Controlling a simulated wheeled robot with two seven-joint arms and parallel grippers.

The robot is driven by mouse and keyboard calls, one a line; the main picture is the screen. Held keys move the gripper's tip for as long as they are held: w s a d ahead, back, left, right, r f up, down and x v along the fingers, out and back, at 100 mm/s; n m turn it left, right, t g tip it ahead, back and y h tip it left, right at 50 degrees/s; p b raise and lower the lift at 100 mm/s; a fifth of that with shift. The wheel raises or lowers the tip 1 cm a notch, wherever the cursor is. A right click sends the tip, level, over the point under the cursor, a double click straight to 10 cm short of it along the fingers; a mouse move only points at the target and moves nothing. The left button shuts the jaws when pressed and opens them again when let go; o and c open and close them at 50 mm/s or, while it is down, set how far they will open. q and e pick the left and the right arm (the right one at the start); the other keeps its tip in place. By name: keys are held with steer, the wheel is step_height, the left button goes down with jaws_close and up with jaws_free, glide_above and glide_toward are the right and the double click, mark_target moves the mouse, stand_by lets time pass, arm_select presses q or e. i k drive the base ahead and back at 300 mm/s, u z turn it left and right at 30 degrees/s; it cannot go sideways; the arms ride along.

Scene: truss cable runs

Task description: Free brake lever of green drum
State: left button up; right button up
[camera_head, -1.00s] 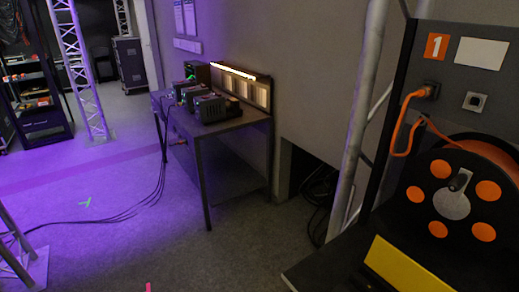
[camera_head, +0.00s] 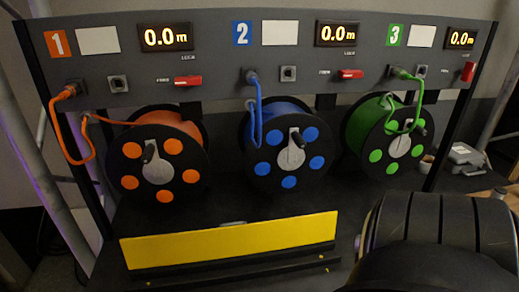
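The green drum (camera_head: 390,138) sits at the right of the rack under the number 3, with green cable wound on it and green spots on its dark face. Its red brake lever (camera_head: 468,72) is on the panel at the far right and stands upright, below the LOCK label. The red levers of the orange drum (camera_head: 188,81) and the blue drum (camera_head: 350,74) lie level, pointing left towards FREE. Neither gripper shows. A large dark ribbed part, likely of my own arm, fills the lower right.
A yellow plate (camera_head: 230,240) lies along the front of the rack's dark base. The orange drum (camera_head: 158,160) and blue drum (camera_head: 288,150) stand left of the green one. A grey case (camera_head: 466,156) lies at the right. Truss tubes stand at the left edge.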

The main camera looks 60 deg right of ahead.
mark_target(468, 70)
steer(key=z, duration=1.4)
steer(key=k, duration=0.4)
steer(key=z, duration=1)
steer(key=i, duration=0.25)
steer(key=z, duration=1.9)
steer(key=i, duration=1.05)
steer(key=u, duration=0.1)
